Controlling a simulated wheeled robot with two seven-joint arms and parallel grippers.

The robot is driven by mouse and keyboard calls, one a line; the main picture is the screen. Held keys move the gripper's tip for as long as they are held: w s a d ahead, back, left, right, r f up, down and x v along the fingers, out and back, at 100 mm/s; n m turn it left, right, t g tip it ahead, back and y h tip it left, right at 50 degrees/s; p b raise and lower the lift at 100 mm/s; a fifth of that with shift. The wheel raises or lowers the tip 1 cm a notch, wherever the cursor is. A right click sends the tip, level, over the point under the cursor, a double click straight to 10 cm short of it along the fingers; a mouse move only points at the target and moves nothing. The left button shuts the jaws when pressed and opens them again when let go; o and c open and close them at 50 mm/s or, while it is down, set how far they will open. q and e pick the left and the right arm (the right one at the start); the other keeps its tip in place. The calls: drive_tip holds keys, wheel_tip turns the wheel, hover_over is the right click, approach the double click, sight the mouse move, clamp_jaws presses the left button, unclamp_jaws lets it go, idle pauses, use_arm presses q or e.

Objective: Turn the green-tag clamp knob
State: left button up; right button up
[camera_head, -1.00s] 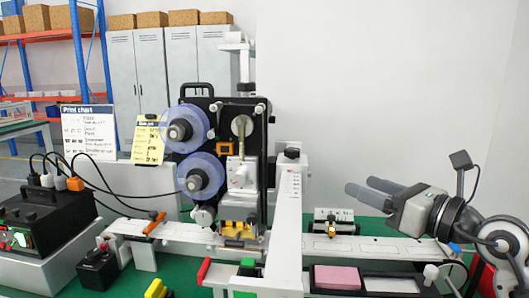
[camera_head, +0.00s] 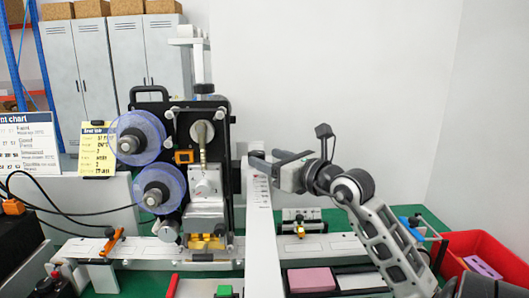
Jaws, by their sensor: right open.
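My right gripper (camera_head: 266,162) reaches in from the right, with its fingers open at the top of the white upright post (camera_head: 262,245) beside the coder (camera_head: 201,150). The post's dark top knob is hidden or merges with the fingers; I cannot tell whether they touch it. A small green block (camera_head: 224,291) shows at the bottom edge, left of the post. No green tag on a knob can be made out clearly. My left gripper is out of view.
Two blue film reels (camera_head: 127,128) sit on the coder's left side. An orange lever (camera_head: 112,240) stands on the white rail at left. A pink pad (camera_head: 311,279) lies right of the post. A red bin (camera_head: 490,247) is at far right.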

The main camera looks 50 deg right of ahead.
drive_tip(key=shift+w, duration=1.05)
